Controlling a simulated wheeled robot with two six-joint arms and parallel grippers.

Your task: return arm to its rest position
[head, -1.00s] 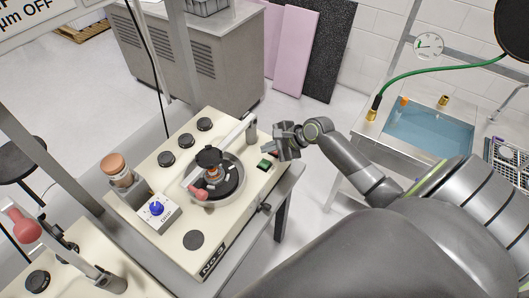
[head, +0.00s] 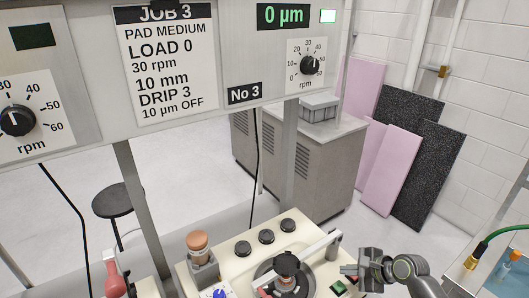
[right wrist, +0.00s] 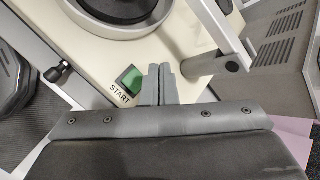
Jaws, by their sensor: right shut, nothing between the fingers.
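The machine's pale swing arm (head: 318,245) shows in the head view. It runs from its post at the right rear of the cream machine top (head: 225,250) down-left across the round dark plate area. In the right wrist view the arm (right wrist: 212,25) and its dark pivot end show at upper right. A black holder (head: 287,264) sits over the plate. My right gripper (head: 350,271) is just right of the post, apart from the arm; its shut, empty fingers (right wrist: 158,84) show beside the green START button (right wrist: 131,80). My left gripper is out of view.
The panel above carries a "JOB 3" card (head: 164,65), a green "0 µm" display (head: 283,15) and an rpm knob (head: 309,65). Black knobs line the machine's rear. A bottle with an orange-brown top (head: 198,245) stands at left. A grey cabinet (head: 300,150) stands behind, with free floor between.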

